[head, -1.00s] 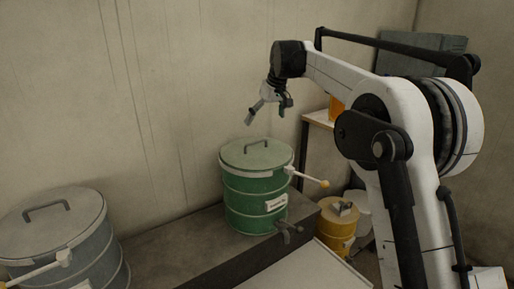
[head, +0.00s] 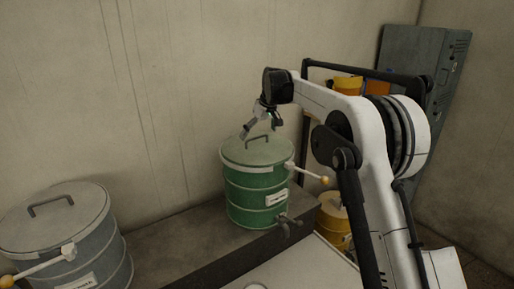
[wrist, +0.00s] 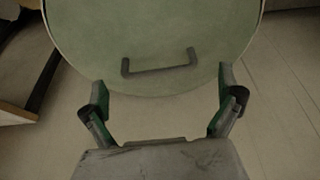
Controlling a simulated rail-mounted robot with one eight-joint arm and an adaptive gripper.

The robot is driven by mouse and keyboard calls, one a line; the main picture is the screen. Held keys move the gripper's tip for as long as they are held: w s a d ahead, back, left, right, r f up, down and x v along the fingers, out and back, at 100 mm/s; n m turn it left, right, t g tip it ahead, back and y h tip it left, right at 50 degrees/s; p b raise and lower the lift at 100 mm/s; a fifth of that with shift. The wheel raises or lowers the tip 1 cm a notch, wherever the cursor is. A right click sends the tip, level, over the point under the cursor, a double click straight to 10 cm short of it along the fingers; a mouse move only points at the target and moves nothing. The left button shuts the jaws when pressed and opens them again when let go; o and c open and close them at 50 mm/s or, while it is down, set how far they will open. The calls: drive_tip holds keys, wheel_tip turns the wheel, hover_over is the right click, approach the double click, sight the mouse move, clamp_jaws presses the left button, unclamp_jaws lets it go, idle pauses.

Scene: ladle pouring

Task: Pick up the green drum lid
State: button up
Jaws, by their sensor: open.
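The green drum (head: 254,191) stands upright on a low ledge in the middle of the head view. Its pale green lid (head: 250,151) sits on top, and the lid fills the upper part of the wrist view (wrist: 150,35). The lid's dark bar handle (wrist: 160,68) lies ahead of my fingers in the wrist view. My gripper (head: 258,130) is just above the lid in the head view. In the wrist view my gripper (wrist: 162,105) is open and empty, its two fingers spread wider than the handle and apart from it.
A grey drum (head: 62,230) with a handled lid stands at the left. A yellow drum (head: 334,222) stands to the right, partly behind my arm.

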sight(258, 137)
drive_tip(key=p+x, duration=0.1)
drive_tip(key=x, duration=0.3)
drive_tip(key=shift+w+f, duration=0.15)
drive_tip(key=shift+d, duration=0.1)
drive_tip(key=c, duration=1.3)
